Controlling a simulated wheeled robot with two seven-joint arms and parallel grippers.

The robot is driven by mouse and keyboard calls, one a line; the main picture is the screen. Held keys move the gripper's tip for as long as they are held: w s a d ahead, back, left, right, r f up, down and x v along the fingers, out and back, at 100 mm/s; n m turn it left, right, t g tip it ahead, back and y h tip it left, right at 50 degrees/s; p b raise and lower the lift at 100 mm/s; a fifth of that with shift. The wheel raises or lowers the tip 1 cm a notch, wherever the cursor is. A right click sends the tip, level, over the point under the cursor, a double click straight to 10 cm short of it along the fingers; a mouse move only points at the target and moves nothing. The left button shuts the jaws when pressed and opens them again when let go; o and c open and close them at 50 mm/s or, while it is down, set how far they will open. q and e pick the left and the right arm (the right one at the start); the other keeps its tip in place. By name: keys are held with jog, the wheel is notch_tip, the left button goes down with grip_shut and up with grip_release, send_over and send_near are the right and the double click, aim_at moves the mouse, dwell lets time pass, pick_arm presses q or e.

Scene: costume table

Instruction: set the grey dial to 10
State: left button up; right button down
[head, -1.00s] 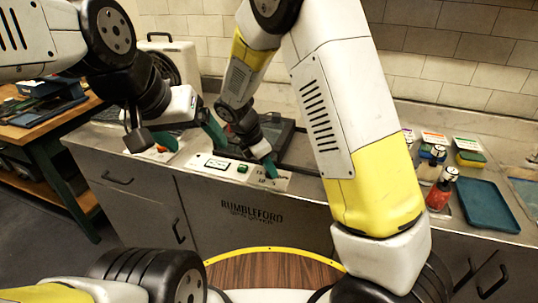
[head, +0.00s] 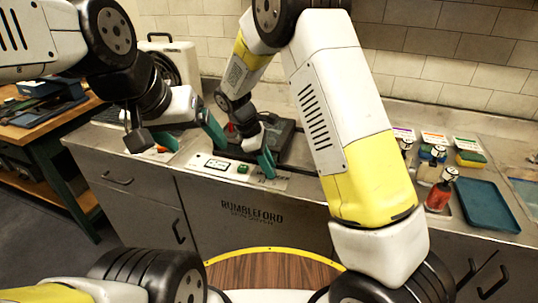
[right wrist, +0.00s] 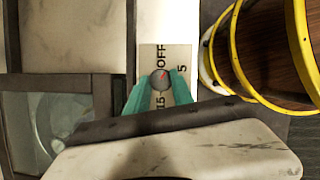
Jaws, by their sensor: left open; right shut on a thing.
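The grey dial (right wrist: 160,78) is on a pale label panel (right wrist: 179,55) in the right wrist view. OFF, 5 and 15 can be read around it; the mark for 10 is not visible. Its small red pointer tilts toward the side between OFF and 5. My right gripper (right wrist: 160,88) is shut on the dial, a teal finger on each side. In the head view my right gripper (head: 266,163) is at the counter's front strip and hides the dial. My left gripper (head: 212,129) is open and empty above the counter, left of the right one.
A green button (head: 242,169) and a small display (head: 217,164) sit on the strip left of the dial. Bottles, sponges and a blue tray (head: 488,206) stand at the right. A wooden bench (head: 45,118) is at the left.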

jog(key=m+g, duration=0.1)
jog(key=m, duration=0.3)
jog(key=shift+w+m+g+y, duration=0.2)
jog(key=shift+m+g+y, duration=0.1)
jog(key=shift+g+y, duration=0.1)
jog(key=m+g+y, duration=0.1)
jog(key=m, duration=0.3)
jog(key=shift+w+d+m, duration=0.1)
jog(key=shift+m, duration=0.2)
jog(key=m, duration=0.2)
jog(key=m+g+y, duration=0.1)
jog(key=m, duration=0.1)
jog(key=shift+d+m+y, duration=0.15)
jog(key=shift+m+y, duration=0.15)
jog(key=shift+d+m+y, duration=0.1)
jog(key=shift+m+y, duration=0.6)
jog(key=shift+m, duration=1.1)
jog(key=c, duration=1.1)
grip_release()
jog(key=shift+r, duration=0.1)
